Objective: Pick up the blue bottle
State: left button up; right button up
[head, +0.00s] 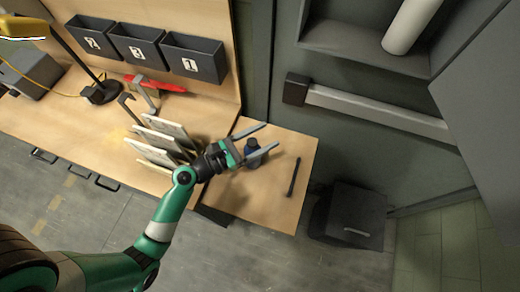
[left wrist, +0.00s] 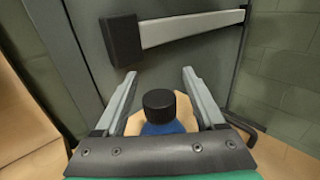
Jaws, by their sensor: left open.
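The blue bottle (head: 253,158) with a dark cap stands on the right end of the wooden workbench in the head view. My left gripper (head: 271,137) is open, with one finger on either side of the bottle as seen from above. In the left wrist view the bottle's black cap (left wrist: 159,104) and blue shoulder (left wrist: 162,128) show between the two open fingers of the gripper (left wrist: 158,75). The fingers look apart from the bottle. Its lower part is hidden by the gripper's body. My right gripper is not in view.
A black bar-shaped tool (head: 293,177) lies right of the bottle. Upright white panels (head: 160,140) stand in a rack to the left. Dark numbered bins (head: 193,58) hang on the back board. A black box (head: 352,216) stands on the floor beyond the bench's right edge.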

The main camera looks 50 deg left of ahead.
pick_arm(q)
jog(key=shift+s+a, duration=0.1)
jog(key=shift+s, duration=0.1)
jog(key=shift+c, duration=0.5)
grip_shut()
dwell(0.6)
